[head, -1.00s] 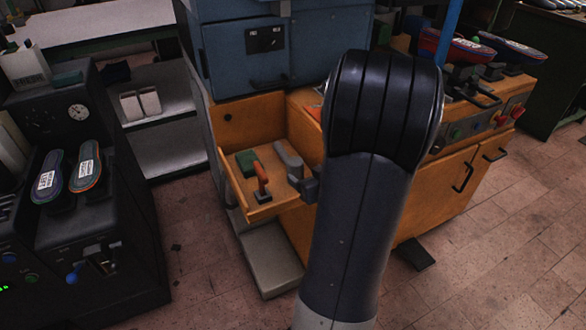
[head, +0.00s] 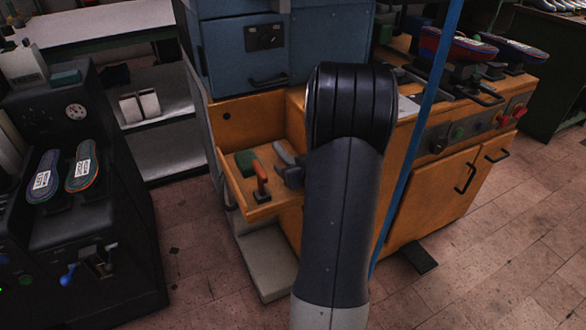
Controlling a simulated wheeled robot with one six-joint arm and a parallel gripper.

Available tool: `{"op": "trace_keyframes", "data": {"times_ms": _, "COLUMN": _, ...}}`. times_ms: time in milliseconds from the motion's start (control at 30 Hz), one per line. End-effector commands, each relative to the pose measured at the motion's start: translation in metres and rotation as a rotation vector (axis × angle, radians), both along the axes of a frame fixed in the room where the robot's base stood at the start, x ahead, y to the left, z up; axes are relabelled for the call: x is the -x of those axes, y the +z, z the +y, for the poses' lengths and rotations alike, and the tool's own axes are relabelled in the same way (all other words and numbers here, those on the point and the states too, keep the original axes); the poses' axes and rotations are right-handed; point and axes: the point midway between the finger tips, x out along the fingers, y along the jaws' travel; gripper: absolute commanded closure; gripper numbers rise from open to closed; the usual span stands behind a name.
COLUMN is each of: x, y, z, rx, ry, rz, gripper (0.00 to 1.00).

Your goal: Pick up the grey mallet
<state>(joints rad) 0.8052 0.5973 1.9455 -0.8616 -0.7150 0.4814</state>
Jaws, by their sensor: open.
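The grey mallet (head: 284,153) lies in an open wooden drawer, at the drawer's right side. Only a short curved grey part of it shows. A dark part of my gripper (head: 290,176) shows at the drawer's right, just below that grey part and partly overlapping it. My dark arm covers the rest of the gripper. The gripper is open, but its fingertips are not clear, and I cannot tell whether they touch the mallet or stand around it.
A blue cabinet (head: 235,55) stands above. A blue pole (head: 415,130) is right of my arm. A black machine with insoles (head: 95,230) stands left; floor between is clear.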

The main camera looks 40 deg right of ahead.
Motion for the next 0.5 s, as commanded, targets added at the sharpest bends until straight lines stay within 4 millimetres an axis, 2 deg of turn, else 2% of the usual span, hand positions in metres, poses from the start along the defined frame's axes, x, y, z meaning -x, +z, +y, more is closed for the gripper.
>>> {"op": "trace_keyframes", "data": {"times_ms": 67, "x": 0.0003, "y": 0.0002, "z": 0.0000, "rx": 0.000, "ry": 0.000, "rz": 0.000, "gripper": 0.35}}
{"op": "trace_keyframes", "data": {"times_ms": 500, "x": 0.0005, "y": 0.0004, "z": 0.0000, "rx": 0.000, "ry": 0.000, "rz": 0.000, "gripper": 0.71}}
